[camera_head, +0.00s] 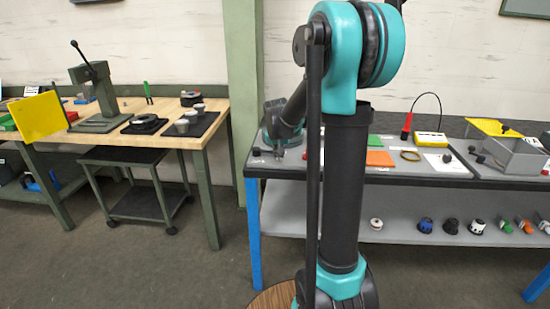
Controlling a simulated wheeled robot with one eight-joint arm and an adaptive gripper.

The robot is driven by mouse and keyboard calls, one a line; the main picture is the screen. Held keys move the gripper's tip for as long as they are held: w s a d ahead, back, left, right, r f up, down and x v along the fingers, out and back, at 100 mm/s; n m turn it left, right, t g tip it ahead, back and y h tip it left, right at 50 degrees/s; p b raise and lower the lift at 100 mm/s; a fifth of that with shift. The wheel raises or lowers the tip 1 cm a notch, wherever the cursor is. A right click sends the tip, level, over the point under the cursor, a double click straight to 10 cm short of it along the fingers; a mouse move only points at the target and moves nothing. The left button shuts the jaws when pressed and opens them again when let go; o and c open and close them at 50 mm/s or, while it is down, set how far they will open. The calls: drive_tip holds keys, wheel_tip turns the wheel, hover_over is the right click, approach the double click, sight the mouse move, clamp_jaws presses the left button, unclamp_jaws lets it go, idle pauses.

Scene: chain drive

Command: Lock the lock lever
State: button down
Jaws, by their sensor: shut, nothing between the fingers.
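My gripper (279,153) is small in the view, at the end of my dark forearm. It is low over the left end of the grey-topped bench (433,172), and its fingers are shut and empty. A teal part shows right beside my wrist; I cannot tell whether it belongs to my arm. I cannot make out the lock lever or the chain drive. My large black and teal arm column covers the middle of the view and part of the bench top.
On the bench are a green mat (382,141), an orange mat (380,158), a yellow device (430,139) with a red probe (407,126), and a grey box (515,157). Several knobs sit on the lower shelf. A wooden workbench (207,133) with a press (103,92) stands left. Floor between benches is clear.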

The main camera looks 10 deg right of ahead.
drive_tip(key=shift+w+d, duration=0.6)
drive_tip(key=shift+w, duration=0.1)
idle(0.3)
